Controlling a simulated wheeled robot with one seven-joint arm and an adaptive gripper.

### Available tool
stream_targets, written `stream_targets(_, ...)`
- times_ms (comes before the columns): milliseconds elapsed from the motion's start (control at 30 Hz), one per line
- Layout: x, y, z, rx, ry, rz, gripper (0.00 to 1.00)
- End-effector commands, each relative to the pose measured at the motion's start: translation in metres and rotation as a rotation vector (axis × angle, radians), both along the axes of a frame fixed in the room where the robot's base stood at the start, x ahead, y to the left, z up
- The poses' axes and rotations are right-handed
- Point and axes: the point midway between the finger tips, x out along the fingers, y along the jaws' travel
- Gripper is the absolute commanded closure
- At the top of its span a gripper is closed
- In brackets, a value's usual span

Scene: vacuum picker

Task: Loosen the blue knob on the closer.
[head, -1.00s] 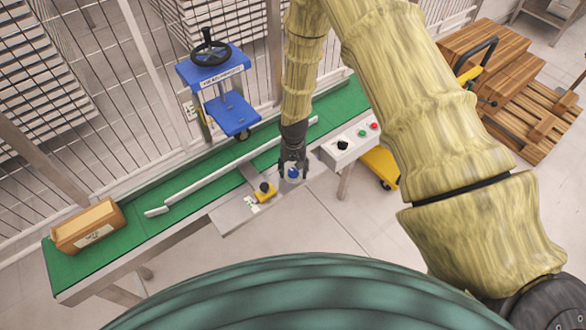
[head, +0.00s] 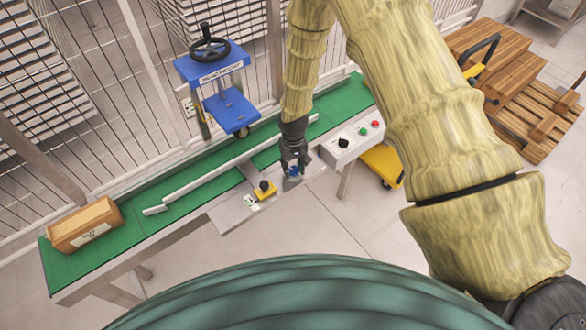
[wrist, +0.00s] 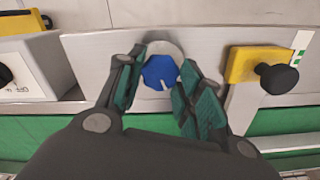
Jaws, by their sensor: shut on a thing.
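The blue knob (wrist: 160,72) has a white pointer line and sits on a pale round base on the grey metal plate (wrist: 92,55), seen in the wrist view. My gripper (wrist: 160,82) has its green-padded fingers on either side of the knob and is shut on it. In the head view my gripper (head: 293,164) reaches down to the blue knob (head: 294,171), which the fingers partly hide. The pointer line aims towards the lower right in the wrist view.
A yellow block with a black knob (head: 264,189) is beside the blue knob. A white control box (head: 345,149) with red and green buttons is on the other side. A blue handwheel press (head: 210,75) and a cardboard box (head: 85,226) stand along the green conveyor (head: 185,188).

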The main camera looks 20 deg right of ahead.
Motion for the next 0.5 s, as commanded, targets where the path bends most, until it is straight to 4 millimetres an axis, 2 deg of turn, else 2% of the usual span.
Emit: stream_targets(500, 0.0001, -0.0006, -0.0008, -0.001, 0.000, 0.492, 0.88)
